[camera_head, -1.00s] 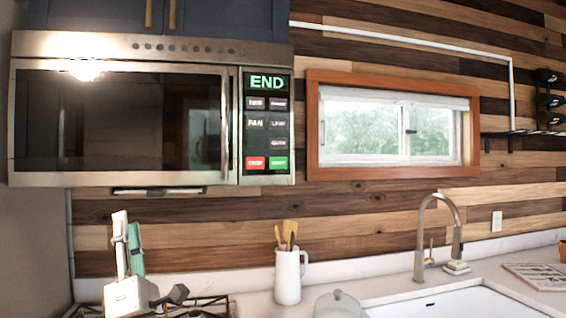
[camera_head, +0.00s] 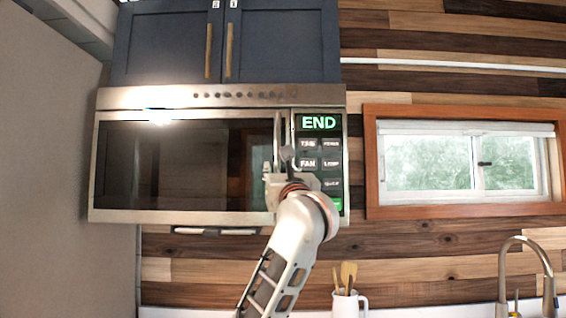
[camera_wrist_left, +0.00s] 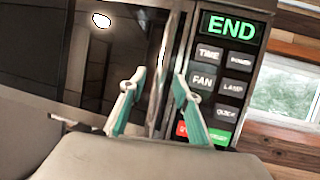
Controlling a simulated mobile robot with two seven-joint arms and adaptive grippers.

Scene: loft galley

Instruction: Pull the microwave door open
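The microwave (camera_head: 180,95) is mounted below the dark blue cabinets in the head view. Its dark glass door (camera_head: 160,170) is shut. The upright metal handle (camera_head: 277,130) runs along the door's right edge, beside the keypad (camera_head: 318,150), which shows END. My left gripper (camera_head: 278,165) is in front of the handle and hides its lower part. In the left wrist view, the two teal-lined fingers (camera_wrist_left: 159,78) are apart, with the handle (camera_wrist_left: 160,100) between them. I cannot make out either finger touching it. My right gripper is not in view.
The blue cabinets (camera_head: 275,45) with long handles sit directly above the microwave. A grey wall (camera_head: 55,170) stands to the left. A wood-framed window (camera_head: 372,160) is to the right. A white jug (camera_head: 345,303) with utensils and a faucet (camera_head: 503,265) are below.

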